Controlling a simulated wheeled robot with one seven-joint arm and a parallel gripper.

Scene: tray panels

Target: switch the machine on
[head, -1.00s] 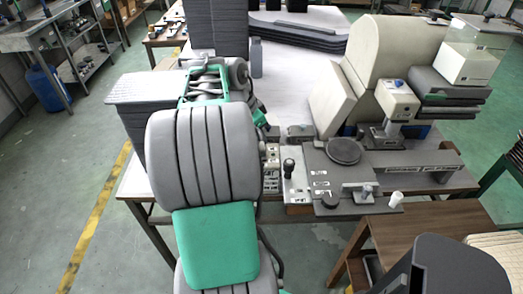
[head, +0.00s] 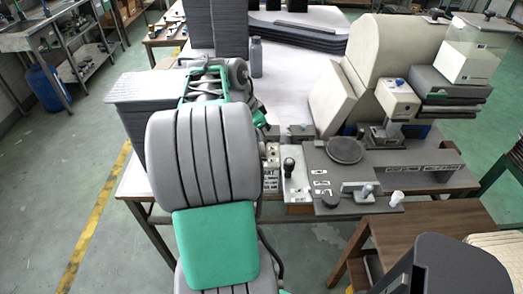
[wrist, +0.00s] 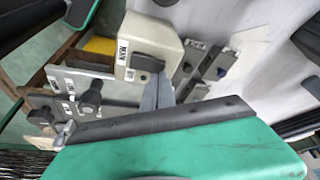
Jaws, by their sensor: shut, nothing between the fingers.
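A cream box (wrist: 140,45) marked MAIN is near the top middle of the wrist view. A black switch knob (wrist: 148,62) sits on its face, with small labels beside it. In the head view what looks like the same box (head: 270,154) is partly hidden by my arm. My gripper (wrist: 155,84) shows as a narrow grey shape in front of the dark-edged green hand. Its fingers are shut and empty. The tips are close below the knob in the picture; I cannot tell whether they touch it. In the head view the gripper is hidden behind my arm.
Beside the box is a pale panel with a black-knobbed lever (head: 289,164), then a dark plate with a round disc (head: 344,150). Grey blocks (wrist: 188,70) stand close on the box's other side. A grey bottle (head: 257,57) stands farther back on the white tabletop.

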